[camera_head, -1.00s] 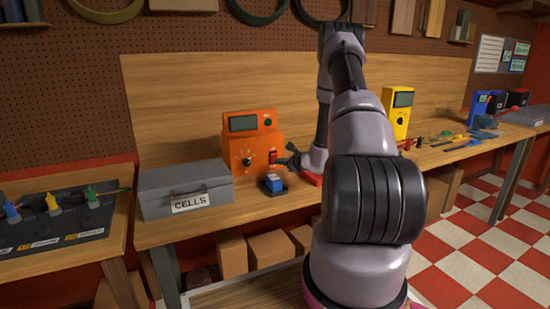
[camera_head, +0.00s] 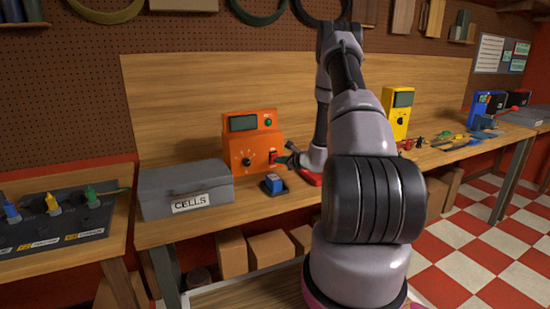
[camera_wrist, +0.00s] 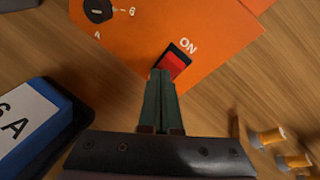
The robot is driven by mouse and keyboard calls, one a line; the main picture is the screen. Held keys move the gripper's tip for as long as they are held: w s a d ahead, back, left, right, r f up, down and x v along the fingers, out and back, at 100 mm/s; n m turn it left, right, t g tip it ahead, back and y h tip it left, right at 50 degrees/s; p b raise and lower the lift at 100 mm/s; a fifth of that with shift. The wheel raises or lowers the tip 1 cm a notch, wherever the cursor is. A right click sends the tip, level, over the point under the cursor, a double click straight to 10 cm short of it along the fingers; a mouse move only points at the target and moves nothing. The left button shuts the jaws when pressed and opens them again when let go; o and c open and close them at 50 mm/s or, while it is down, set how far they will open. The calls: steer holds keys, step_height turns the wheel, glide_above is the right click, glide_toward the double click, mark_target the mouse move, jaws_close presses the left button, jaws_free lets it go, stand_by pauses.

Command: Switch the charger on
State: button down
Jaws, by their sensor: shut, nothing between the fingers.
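The orange charger (camera_head: 262,137) stands on the bench, with a dark display, a round knob and a green lamp on its front. Its red rocker switch (camera_wrist: 175,62), marked ON, shows in the wrist view. My gripper (camera_wrist: 161,74) is shut and empty, its fingertips at the lower edge of the switch; I cannot tell whether they touch it. In the head view my gripper (camera_head: 284,160) is in front of the charger's lower right, partly hiding the switch. A blue cell marked A (camera_wrist: 22,122) sits in a black holder in front of the charger.
A grey CELLS box (camera_head: 185,188) stands left of the charger. A yellow meter (camera_head: 398,112) and tools stand to the right, beyond my arm. Orange-tipped parts (camera_wrist: 275,138) lie at the lower right of the wrist view.

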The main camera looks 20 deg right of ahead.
steer(key=shift+w+r, duration=0.25)
steer(key=shift+w, duration=0.3)
stand_by(0.7)
steer(key=shift+s+f, duration=0.1)
steer(key=shift+s, duration=0.1)
steer(key=shift+s+f, duration=0.3)
steer(key=shift+s, duration=0.35)
steer(key=shift+s+f, duration=0.35)
steer(key=shift+s, duration=0.4)
steer(key=shift+s+f, duration=0.35)
steer(key=shift+s, duration=0.45)
steer(key=shift+s+f, duration=0.35)
steer(key=shift+s, duration=0.4)
